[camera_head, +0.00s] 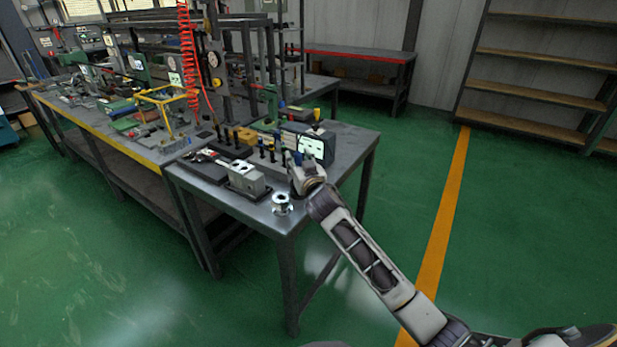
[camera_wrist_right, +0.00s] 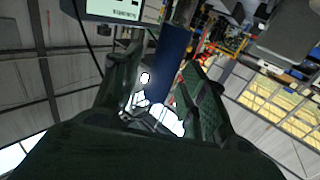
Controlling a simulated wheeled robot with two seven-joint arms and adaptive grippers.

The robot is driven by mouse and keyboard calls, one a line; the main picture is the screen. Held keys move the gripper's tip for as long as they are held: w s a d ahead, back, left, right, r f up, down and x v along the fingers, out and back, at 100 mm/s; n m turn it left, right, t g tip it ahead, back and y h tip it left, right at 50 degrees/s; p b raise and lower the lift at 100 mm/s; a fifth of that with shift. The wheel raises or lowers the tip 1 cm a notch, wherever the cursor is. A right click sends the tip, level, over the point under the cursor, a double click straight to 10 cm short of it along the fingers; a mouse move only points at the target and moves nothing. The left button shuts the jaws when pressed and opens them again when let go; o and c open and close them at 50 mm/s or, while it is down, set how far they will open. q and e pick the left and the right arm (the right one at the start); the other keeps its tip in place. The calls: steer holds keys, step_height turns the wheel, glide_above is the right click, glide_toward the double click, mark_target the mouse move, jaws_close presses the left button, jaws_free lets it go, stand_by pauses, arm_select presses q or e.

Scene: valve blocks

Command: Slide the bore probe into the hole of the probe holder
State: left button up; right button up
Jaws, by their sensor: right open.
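My right gripper (camera_head: 292,160) is at the right side of the near table, close beside the readout box. In the wrist view the right gripper (camera_wrist_right: 160,62) has its two dark fingers apart. A blue bar-shaped part (camera_wrist_right: 172,60) shows between and beyond the fingers; it may be the bore probe, but I cannot tell whether it touches them. A small blue piece also shows at the gripper in the head view. Several black upright pegs (camera_head: 262,150) stand on a dark base left of the gripper. I cannot make out the holder's hole. My left gripper is not in view.
The readout box (camera_head: 317,147) stands just behind my right gripper; its lit screen shows in the wrist view (camera_wrist_right: 115,10). A grey valve block (camera_head: 246,178) and a shiny metal ring part (camera_head: 282,204) sit near the front edge of the table (camera_head: 345,150). A red coiled hose (camera_head: 186,50) hangs behind.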

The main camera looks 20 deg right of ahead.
steer(key=shift+s, duration=2.65)
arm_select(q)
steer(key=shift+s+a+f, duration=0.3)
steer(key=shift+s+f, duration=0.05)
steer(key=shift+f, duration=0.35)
arm_select(e)
steer(key=s, duration=0.6)
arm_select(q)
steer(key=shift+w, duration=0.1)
